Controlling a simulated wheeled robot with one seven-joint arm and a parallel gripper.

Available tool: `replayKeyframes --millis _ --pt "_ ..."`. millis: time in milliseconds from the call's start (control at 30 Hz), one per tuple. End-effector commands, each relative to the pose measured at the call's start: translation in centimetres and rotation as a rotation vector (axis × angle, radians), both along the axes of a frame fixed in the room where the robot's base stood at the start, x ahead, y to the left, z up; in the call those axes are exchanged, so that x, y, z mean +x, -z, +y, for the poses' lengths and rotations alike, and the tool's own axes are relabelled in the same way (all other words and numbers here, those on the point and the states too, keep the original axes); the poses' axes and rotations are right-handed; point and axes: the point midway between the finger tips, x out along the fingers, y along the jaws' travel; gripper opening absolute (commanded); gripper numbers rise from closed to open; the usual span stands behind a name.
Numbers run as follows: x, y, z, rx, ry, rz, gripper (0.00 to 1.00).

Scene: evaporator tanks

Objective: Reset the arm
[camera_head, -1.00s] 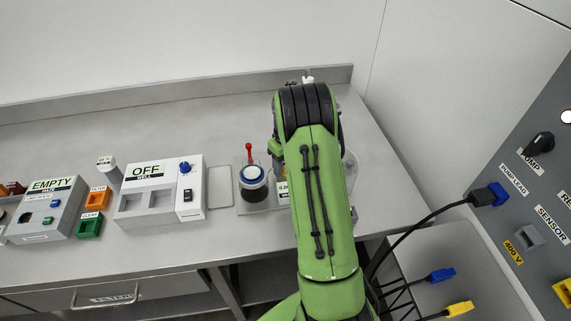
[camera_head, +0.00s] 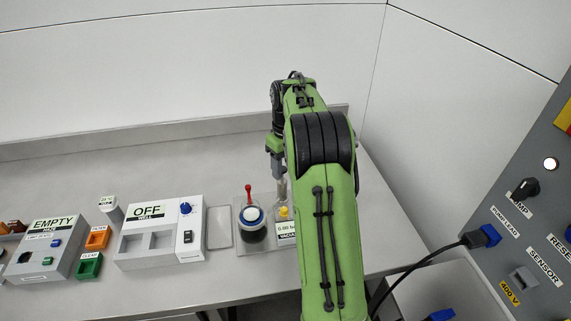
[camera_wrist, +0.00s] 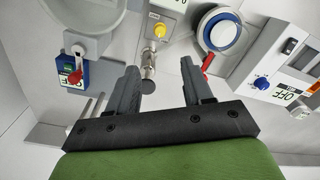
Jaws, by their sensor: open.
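My green arm rises on the right of the head view and bends over toward the back of the bench. My gripper (camera_head: 277,160) points down above the bench, left of the arm's elbow. In the wrist view my gripper (camera_wrist: 163,84) is open, its two dark fingers apart with nothing held. A metal fitting below a yellow knob (camera_wrist: 159,30) shows just beyond the gap between the fingers. I cannot tell whether the fingers touch it.
A vessel with a blue ring (camera_head: 252,216) and a red-handled lever (camera_head: 248,190) stand left of the gripper. The OFF well box (camera_head: 150,238) and EMPTY box (camera_head: 48,250) lie further left. A grey panel (camera_head: 540,200) with a plugged black cable is at right.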

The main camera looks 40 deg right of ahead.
Motion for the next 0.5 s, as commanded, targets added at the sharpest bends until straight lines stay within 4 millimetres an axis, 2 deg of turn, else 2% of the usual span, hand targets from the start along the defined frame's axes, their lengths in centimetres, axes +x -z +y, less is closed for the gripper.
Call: replayKeyframes --millis 400,467,500 --pt "0.0 0.0 0.1 0.000 0.000 -0.001 0.51" --pt "-0.2 -0.6 0.7 -0.003 -0.001 -0.010 0.51" --pt "-0.4 -1.6 1.6 -0.006 0.000 -0.024 0.51"
